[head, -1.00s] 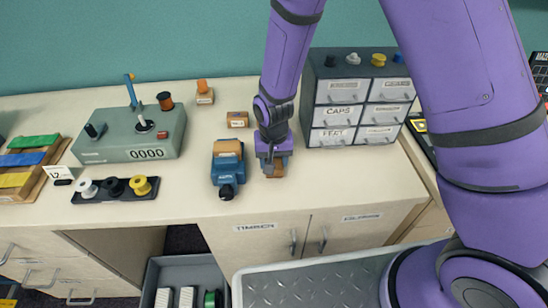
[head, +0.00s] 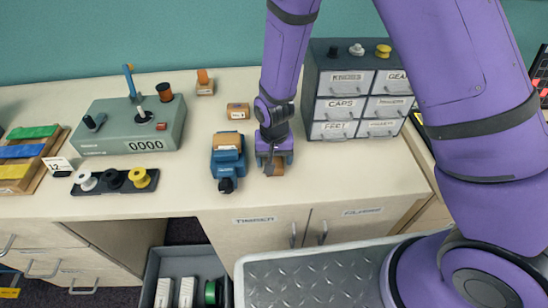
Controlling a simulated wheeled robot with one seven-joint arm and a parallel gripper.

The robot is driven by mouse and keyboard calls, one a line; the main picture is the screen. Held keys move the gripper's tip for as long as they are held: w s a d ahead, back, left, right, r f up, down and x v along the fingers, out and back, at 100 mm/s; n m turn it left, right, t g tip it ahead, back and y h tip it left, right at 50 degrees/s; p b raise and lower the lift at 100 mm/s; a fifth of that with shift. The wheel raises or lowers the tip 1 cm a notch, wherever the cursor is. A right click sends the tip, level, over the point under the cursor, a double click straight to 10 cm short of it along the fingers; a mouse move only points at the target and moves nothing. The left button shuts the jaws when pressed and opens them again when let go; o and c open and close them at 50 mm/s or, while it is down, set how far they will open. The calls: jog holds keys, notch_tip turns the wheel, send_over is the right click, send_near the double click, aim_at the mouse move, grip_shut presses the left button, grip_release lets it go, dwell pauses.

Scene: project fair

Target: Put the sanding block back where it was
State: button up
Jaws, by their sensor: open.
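My gripper (head: 274,158) points down over the pale worktop (head: 340,185), right of a blue clamp-like tool with a tan top (head: 228,160). Its jaws are open. A brown block (head: 275,169) shows low between the fingers, at or just above the worktop; the gripper hides most of it. It may be the sanding block, but I cannot tell for certain. A small tan block with a label (head: 238,110) lies behind the blue tool, apart from the gripper.
A grey drawer cabinet (head: 343,108) stands close on the right. A green counter box with levers (head: 131,127) and a dark spool tray (head: 115,188) are on the left. An open grey drawer (head: 190,258) is below. The worktop in front of the gripper is clear.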

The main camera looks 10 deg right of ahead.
notch_tip(320, 180, up, 12)
jog(key=shift+r, duration=0.15)
dwell(0.4)
jog(key=s+d+r+t+y, duration=0.1)
jog(key=s+d+r, duration=0.1)
jog(key=d+r, duration=0.6)
jog(key=s+d+r+t, duration=0.1)
jog(key=d+r, duration=0.4)
jog(key=r, duration=0.6)
jog(key=s+d+r+t, duration=0.1)
jog(key=s+d+r, duration=0.3)
jog(key=s, duration=0.3)
jog(key=s+d+r+t+h, duration=0.1)
jog(key=s+d+r+t, duration=0.1)
jog(key=s+d+r, duration=0.3)
jog(key=s+d, duration=0.2)
jog(key=s, duration=0.1)
jog(key=shift+s+d+r, duration=0.25)
jog(key=shift+s+d, duration=0.05)
